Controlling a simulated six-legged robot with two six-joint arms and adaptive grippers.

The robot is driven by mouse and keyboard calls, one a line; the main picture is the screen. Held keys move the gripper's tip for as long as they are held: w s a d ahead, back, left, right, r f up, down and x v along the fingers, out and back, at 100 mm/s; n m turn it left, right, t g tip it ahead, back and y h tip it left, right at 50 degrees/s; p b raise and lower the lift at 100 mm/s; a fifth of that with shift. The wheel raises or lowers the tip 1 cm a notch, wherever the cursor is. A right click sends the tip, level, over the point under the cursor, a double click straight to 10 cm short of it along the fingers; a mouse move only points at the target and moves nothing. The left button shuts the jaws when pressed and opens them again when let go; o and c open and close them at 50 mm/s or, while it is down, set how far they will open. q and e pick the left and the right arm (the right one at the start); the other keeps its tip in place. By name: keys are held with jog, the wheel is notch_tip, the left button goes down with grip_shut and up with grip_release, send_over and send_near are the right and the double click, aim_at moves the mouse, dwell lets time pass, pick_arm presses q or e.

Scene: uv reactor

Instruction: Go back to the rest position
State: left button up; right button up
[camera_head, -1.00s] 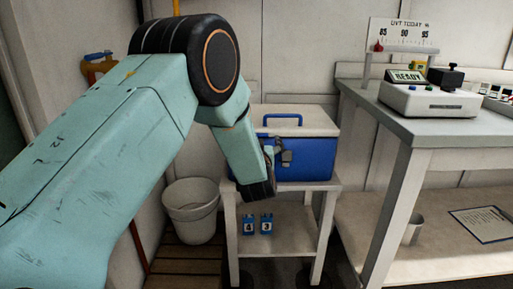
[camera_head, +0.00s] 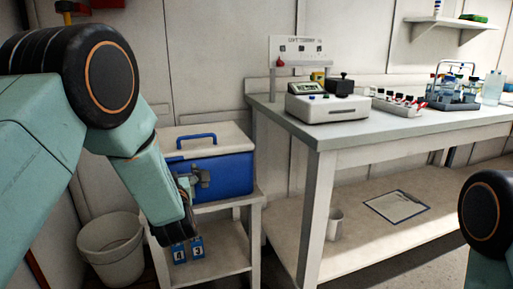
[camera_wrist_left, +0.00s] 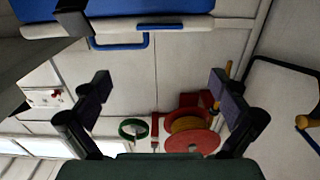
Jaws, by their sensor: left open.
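My left arm comes in from the left in the head view. Its gripper (camera_head: 188,207) hangs in front of the blue cooler (camera_head: 226,176), which has a white lid and a blue handle and sits on a small white stand (camera_head: 256,199). In the left wrist view the gripper (camera_wrist_left: 160,88) is open, with its two fingers wide apart and nothing between them. Part of the cooler (camera_wrist_left: 190,7) shows along the top of that view. A dark round joint of my right arm is at the right edge of the head view; the right gripper is out of view.
A workbench (camera_head: 352,135) to the right carries a white device (camera_head: 327,107), a vial rack (camera_head: 398,103) and a wire-handled carrier (camera_head: 455,98). A clipboard (camera_head: 396,206) and a cup (camera_head: 334,223) are on its lower shelf. A white bucket (camera_head: 110,247) stands left of the stand.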

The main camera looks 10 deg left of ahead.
aim_at(170, 154)
pick_arm(q)
jog(key=shift+x, duration=6)
jog(key=shift+s+d+f, duration=0.1)
